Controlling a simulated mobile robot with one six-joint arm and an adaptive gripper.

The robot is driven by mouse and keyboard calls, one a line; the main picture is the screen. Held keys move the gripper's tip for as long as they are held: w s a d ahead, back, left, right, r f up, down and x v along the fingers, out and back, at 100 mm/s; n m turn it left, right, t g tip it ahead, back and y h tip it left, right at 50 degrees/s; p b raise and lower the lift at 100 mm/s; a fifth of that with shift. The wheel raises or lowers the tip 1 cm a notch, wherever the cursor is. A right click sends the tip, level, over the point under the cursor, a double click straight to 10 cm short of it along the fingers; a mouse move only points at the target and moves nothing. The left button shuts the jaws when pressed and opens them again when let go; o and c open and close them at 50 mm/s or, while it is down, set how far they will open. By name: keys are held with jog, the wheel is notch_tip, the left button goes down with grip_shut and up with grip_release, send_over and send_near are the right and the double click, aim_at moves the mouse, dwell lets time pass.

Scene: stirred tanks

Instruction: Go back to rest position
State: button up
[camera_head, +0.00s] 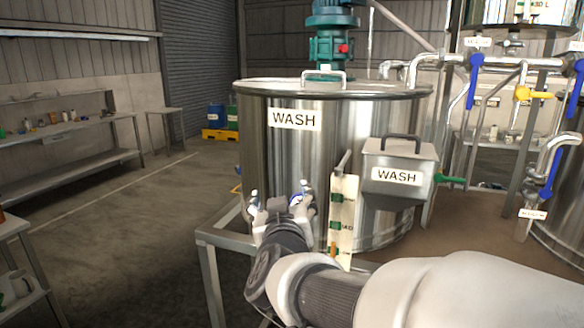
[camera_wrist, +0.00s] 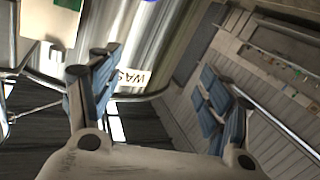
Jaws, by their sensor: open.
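My gripper (camera_head: 280,197) is in front of the large steel tank labelled WASH (camera_head: 275,165). In the head view my arm reaches in from the lower right, and the two fingers point up and away with a gap between them. In the wrist view my gripper (camera_wrist: 165,95) shows its fingers wide apart with nothing between them. The tank (camera_wrist: 165,40) and its upside-down WASH label lie beyond the fingers. I cannot tell how far the fingertips are from the tank wall.
A cream panel with green labels (camera_head: 344,215) stands just right of my gripper. A steel WASH box (camera_head: 400,170) hangs on the tank. Pipes with blue-handled valves (camera_head: 475,80) are at the right. A workbench (camera_head: 70,135) stands at the left. The floor (camera_head: 130,220) between is clear.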

jog(key=s+d+f+m+g, duration=0.1)
jog(key=s+d+f+g, duration=0.3)
jog(key=s, duration=0.7)
jog(key=s+d+f+m+g, duration=0.1)
jog(key=s+d+f+g, duration=0.3)
jog(key=s, duration=0.6)
jog(key=s+d+f+m+g, duration=0.1)
jog(key=s+d+f+g, duration=0.3)
jog(key=s+d+f, duration=0.4)
jog(key=s, duration=0.3)
jog(key=shift+s+f+h, duration=0.35)
jog(key=shift+h, duration=0.05)
jog(key=shift+c, duration=0.4)
